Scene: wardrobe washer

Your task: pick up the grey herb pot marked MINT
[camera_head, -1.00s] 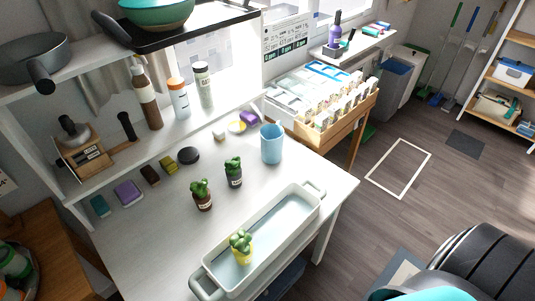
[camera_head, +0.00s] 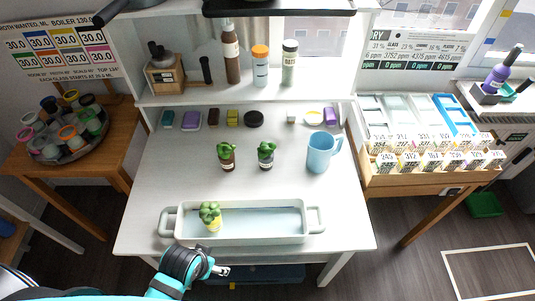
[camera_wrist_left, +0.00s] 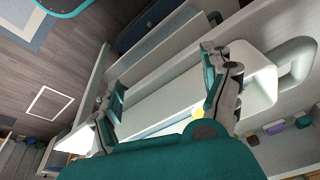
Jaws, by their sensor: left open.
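The grey herb pot (camera_head: 266,161) with a green plant stands upright on the white table; its label is too small to read. A brown herb pot (camera_head: 227,163) stands to its left. My left gripper (camera_head: 222,270) is in front of the table's front edge, apart from the grey pot. In the left wrist view the gripper (camera_wrist_left: 163,68) has its fingers spread. My right gripper is not in view.
The white tray (camera_head: 240,239) lies between the table's front edge and the pots. A blue mug (camera_head: 320,152) stands right of the grey pot. Several small items, including a black disc (camera_head: 253,118), line the back. A shelf with bottles (camera_head: 260,68) rises behind.

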